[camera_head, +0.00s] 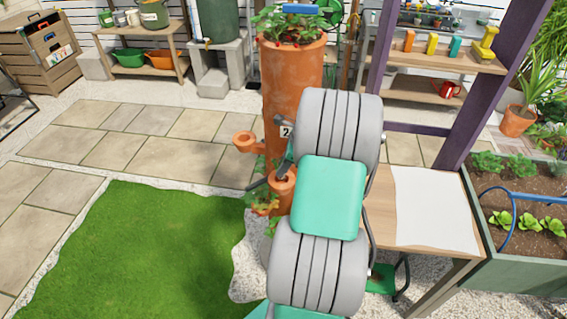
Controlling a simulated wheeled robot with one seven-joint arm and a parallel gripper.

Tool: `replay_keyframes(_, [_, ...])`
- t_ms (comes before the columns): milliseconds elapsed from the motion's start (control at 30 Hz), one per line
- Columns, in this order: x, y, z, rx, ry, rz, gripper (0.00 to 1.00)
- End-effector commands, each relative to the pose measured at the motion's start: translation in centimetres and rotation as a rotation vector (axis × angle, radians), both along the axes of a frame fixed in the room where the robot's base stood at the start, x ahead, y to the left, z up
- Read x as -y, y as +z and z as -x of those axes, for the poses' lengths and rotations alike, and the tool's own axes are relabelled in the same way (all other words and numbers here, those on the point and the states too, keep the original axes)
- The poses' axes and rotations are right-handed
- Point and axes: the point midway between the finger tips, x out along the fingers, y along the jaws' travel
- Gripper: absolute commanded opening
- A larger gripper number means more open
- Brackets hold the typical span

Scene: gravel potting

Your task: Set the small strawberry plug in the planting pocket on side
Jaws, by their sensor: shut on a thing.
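A tall terracotta tower (290,88) stands at the centre, with red-fruited strawberry plants (290,22) on top. An empty-looking side pocket (246,141) juts out at its left. A lower pocket (282,184) sits close to my arm, with green leaves (264,200) around its left side. My gripper (284,163) shows only as a dark, narrow part beside the tower's lower front; my arm hides most of it. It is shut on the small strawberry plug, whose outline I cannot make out. I cannot tell whether the plug touches a pocket.
A wooden table (383,205) with a white sheet (432,208) stands right of my arm, before a purple post. A planter bed (530,190) is at the far right. Grass (130,250) and paving (130,150) lie open at left. Shelves stand behind.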

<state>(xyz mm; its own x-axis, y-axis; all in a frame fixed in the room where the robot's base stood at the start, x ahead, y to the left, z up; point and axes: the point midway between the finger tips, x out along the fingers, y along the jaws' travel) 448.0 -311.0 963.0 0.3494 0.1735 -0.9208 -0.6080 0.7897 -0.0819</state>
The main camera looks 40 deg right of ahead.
Motion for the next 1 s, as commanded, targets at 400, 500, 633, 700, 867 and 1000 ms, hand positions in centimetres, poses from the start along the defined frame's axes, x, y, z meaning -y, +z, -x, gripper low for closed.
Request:
replay_keyframes(400, [0.0,0.0,0.0,0.000,0.000,0.000,0.16])
replay_keyframes(500, [0.0,0.0,0.0,0.000,0.001,0.000,0.16])
replay_keyframes(633, [0.0,-0.3,0.0,0.000,0.000,0.000,0.16])
replay_keyframes(700, [0.0,-0.4,0.0,0.000,0.000,0.000,0.16])
replay_keyframes(867, [0.0,-0.7,0.0,0.000,0.000,0.000,0.16])
replay_keyframes(1000, [0.0,-1.0,0.0,0.000,0.000,0.000,0.16])
